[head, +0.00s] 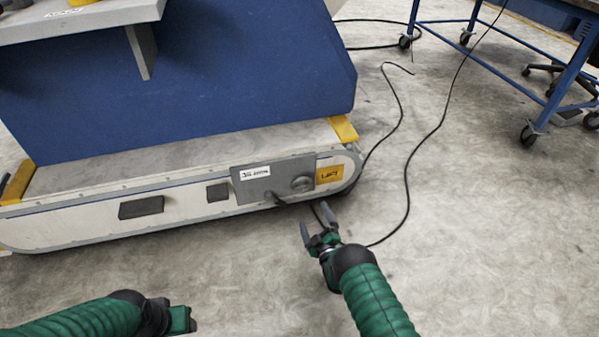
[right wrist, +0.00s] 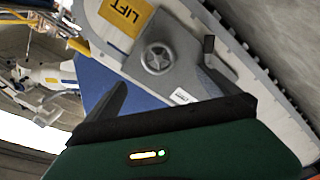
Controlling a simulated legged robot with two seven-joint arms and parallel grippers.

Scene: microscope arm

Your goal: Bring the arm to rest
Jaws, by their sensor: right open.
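My right gripper (head: 316,222) is open and empty in the head view, over the floor just in front of the tracked machine's side panel (head: 262,178). In the right wrist view, its two fingers (right wrist: 165,76) stand apart, with the panel's round knob (right wrist: 157,58) and a dark lever (right wrist: 209,52) beyond them. My left gripper (head: 180,318) is low at the left; its fingers cannot be made out. A white jointed device (right wrist: 48,77) shows at the left of the right wrist view; I cannot tell whether it is the task's arm.
The tracked base (head: 90,215) carries a blue body (head: 200,80) and a grey shelf (head: 60,28). Black cables (head: 408,180) lie across the floor beside my right gripper. A blue wheeled table (head: 490,88) stands back right. The floor (head: 500,250) at right is clear.

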